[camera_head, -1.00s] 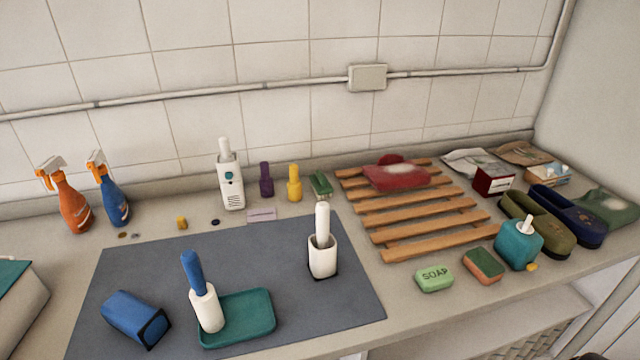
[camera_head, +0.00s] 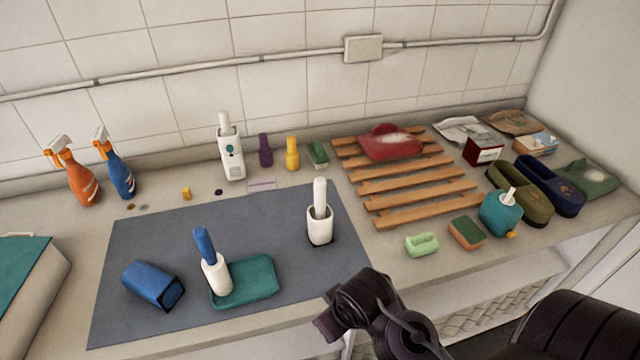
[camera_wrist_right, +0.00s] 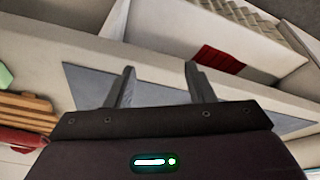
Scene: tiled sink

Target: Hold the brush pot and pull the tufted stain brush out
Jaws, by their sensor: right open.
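A white pot (camera_head: 320,232) stands upright on the grey mat, with a white-handled brush (camera_head: 320,196) standing in it. The brush head is hidden inside the pot. My right arm reaches in at the lower right of the head view, below and to the right of the white pot and apart from it. In the right wrist view my right gripper (camera_wrist_right: 163,82) is open, with nothing between its fingers. My left gripper is in neither view.
A blue-handled white brush (camera_head: 212,265) leans over a teal tray (camera_head: 262,282) beside a blue pot (camera_head: 150,285) lying on its side. Green soap (camera_head: 421,245), a sponge (camera_head: 466,233) and a wooden rack (camera_head: 415,187) stand right. The mat's back middle is clear.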

